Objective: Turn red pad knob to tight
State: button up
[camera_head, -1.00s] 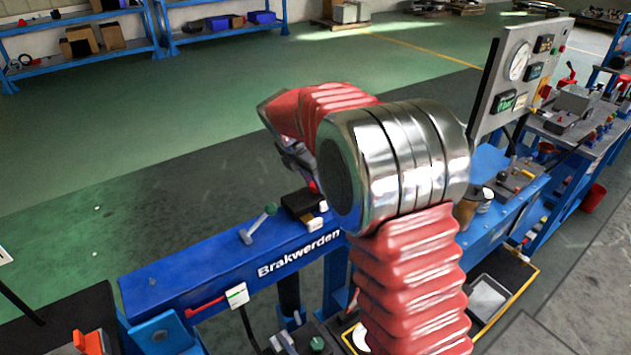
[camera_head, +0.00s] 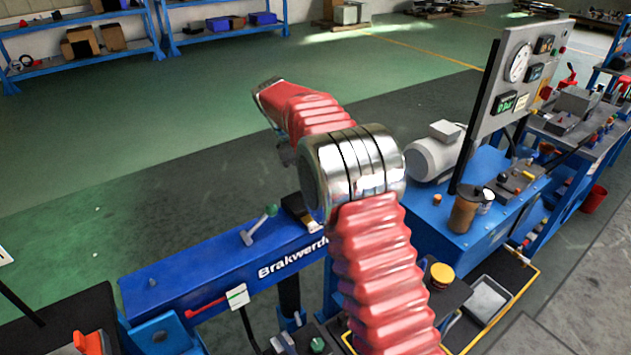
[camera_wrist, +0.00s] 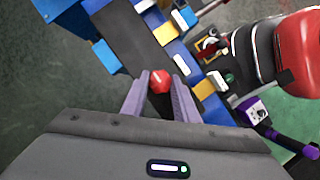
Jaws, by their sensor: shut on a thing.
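A round red knob (camera_wrist: 160,81) shows in the wrist view, between the tips of the two grey-purple fingers. My gripper (camera_wrist: 160,92) is shut on this knob. The knob is above a dark bar of the stand; its base and any tight mark are hidden. In the head view my red-sleeved arm reaches over the blue beam (camera_head: 190,278) marked "Brakwerden". The gripper and the knob cannot be made out in the head view.
Right of my arm are a grey motor (camera_head: 437,155), a gauge panel (camera_head: 513,85), a brown jar (camera_head: 464,212) and a yellow-topped knob (camera_head: 442,273). Open floor lies behind the beam.

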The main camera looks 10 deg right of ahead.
jog(key=m, duration=0.1)
jog(key=m+g, duration=0.1)
jog(key=m, duration=0.1)
jog(key=m+y, duration=0.1)
jog(key=shift+w+m, duration=0.3)
jog(key=shift+w, duration=0.05)
jog(key=m+g+y, duration=0.1)
jog(key=m, duration=0.2)
jog(key=shift+d+m, duration=0.15)
jog(key=shift+m, duration=0.25)
jog(key=m, duration=0.1)
jog(key=m+y, duration=0.1)
jog(key=m, duration=0.1)
jog(key=shift+d+m+g+y, duration=0.15)
jog(key=shift+m+g+y, duration=0.15)
jog(key=shift+g, duration=0.1)
jog(key=shift+m+y, duration=0.7)
jog(key=shift+m, duration=1.2)
jog(key=o, duration=1.1)
jog(key=shift+c, duration=0.2)
jog(key=shift+d, duration=0.1)
